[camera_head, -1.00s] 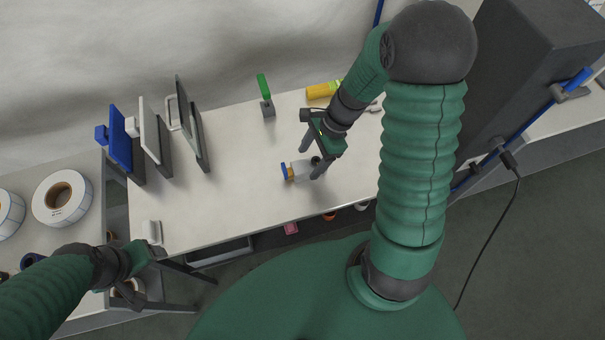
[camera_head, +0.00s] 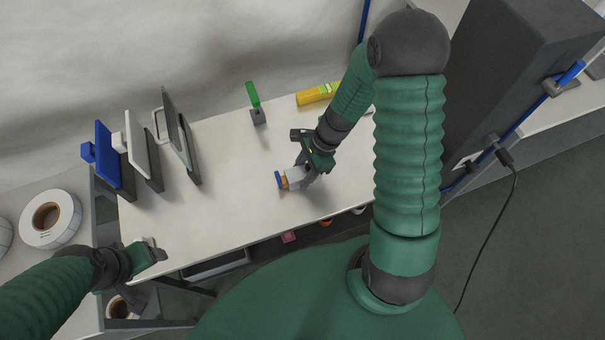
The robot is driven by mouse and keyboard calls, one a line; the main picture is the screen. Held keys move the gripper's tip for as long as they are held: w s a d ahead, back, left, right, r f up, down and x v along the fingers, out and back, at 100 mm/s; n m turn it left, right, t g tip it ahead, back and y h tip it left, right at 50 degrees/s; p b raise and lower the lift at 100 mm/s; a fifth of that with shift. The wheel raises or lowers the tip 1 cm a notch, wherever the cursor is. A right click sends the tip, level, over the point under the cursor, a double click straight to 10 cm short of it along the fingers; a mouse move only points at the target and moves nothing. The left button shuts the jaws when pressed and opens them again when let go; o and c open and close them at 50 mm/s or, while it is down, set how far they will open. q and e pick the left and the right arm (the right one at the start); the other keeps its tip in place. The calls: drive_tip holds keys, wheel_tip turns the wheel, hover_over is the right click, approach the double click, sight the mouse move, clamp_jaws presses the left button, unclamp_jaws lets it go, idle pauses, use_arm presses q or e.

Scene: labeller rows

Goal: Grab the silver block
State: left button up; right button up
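A small pale silver-grey block (camera_head: 150,242) shows at the table's front left edge, right at the tip of my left gripper (camera_head: 155,251). The gripper partly covers it, and I cannot tell whether the fingers are open or shut on it.
Blue, white and grey upright panels (camera_head: 140,150) stand on the table's left. A green-topped holder (camera_head: 255,103) and a yellow cylinder (camera_head: 317,94) are at the back. Label rolls (camera_head: 50,217) lie at far left. A dark cabinet (camera_head: 510,75) stands right. The table's left middle is clear.

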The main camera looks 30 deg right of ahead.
drive_tip(key=shift+w+a, duration=0.1)
drive_tip(key=shift+a, duration=0.05)
clamp_jaws()
